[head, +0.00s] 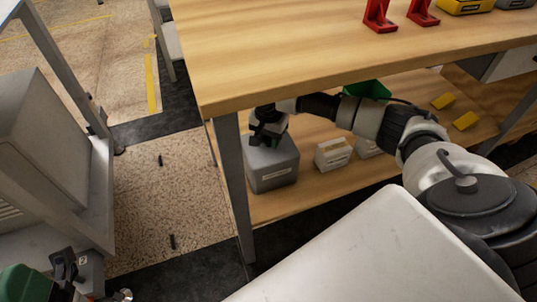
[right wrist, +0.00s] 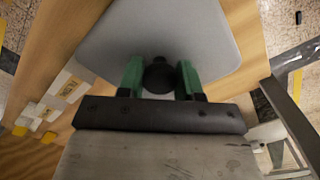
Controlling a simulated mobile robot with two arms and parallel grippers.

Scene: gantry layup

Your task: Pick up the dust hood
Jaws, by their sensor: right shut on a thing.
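The dust hood (head: 275,168) is a grey box with a pale label on its front, at the left end of the bench's lower shelf. My right gripper (head: 267,132) is over its top. In the right wrist view the hood's smooth grey top (right wrist: 200,35) fills the upper middle. There the green fingers of my right gripper (right wrist: 159,76) are shut on the dark round knob (right wrist: 158,74) of the hood. I cannot tell whether the hood's underside touches the shelf.
The wooden bench top (head: 300,60) overhangs my right arm. A bench leg (head: 235,185) stands just left of the hood. White labelled boxes (head: 332,154), a green bin (head: 367,90) and yellow blocks (head: 443,101) are to the right.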

